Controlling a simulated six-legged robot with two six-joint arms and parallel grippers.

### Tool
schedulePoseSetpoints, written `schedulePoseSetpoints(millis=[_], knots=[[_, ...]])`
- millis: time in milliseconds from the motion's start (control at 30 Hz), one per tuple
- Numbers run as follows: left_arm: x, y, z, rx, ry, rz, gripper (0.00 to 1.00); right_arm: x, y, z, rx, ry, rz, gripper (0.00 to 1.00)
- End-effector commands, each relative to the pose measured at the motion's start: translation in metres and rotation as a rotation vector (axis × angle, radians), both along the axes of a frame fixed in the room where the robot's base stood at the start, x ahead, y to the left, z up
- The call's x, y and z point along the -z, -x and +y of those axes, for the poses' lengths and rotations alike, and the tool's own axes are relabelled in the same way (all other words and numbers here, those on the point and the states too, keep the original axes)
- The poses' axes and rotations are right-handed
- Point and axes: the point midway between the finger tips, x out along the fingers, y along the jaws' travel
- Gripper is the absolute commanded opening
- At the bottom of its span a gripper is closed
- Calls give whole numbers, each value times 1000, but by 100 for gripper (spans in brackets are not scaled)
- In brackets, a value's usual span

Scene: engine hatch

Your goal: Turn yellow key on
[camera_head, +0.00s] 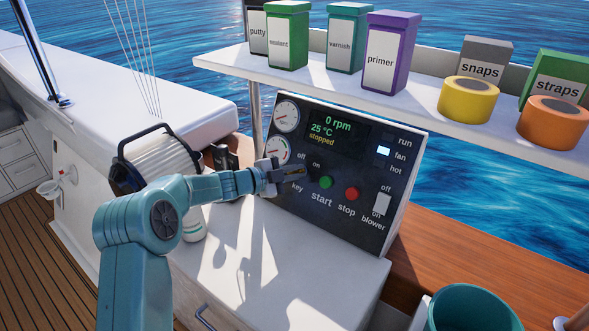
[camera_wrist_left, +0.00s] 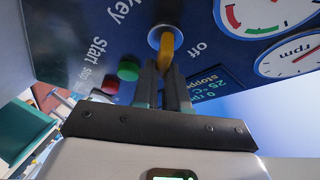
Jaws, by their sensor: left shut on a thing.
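The yellow key (camera_wrist_left: 167,48) sits in a round metal lock on the dark engine panel (camera_head: 384,223), above the "key" label. In the wrist view my left gripper (camera_wrist_left: 165,72) is shut on the key, with its dark fingers on either side of the key's outer end. In the head view my left gripper (camera_head: 296,174) reaches the panel from the left and hides most of the key and lock. The "off" and "on" labels show just above it. Which label the key points to I cannot tell. The display (camera_head: 336,130) reads 0 rpm, 25 °C, stopped. My right gripper is not in view.
A green start button (camera_head: 326,182) and red stop button (camera_head: 352,193) are close right of my gripper. A white blower switch (camera_head: 383,204) is farther right. A shelf (camera_head: 330,83) with labelled containers overhangs the panel. A teal bucket (camera_head: 470,309) stands at lower right.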

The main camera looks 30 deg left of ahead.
Motion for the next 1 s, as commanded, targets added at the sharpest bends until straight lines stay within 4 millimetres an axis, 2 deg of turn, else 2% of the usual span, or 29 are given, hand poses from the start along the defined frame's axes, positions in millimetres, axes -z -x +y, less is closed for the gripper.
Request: schedulePoseSetpoints(millis=[500,533,600,867,1000], knots=[[1,0,0,9,-19,-4,0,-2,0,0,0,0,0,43],[1,0,0,9,-19,-4,19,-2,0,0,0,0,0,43],[1,0,0,8,-19,-3,38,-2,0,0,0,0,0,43],[0,0,0,8,-17,-2,38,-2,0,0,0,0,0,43],[-2,9,7,5,-18,-3,38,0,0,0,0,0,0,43]])
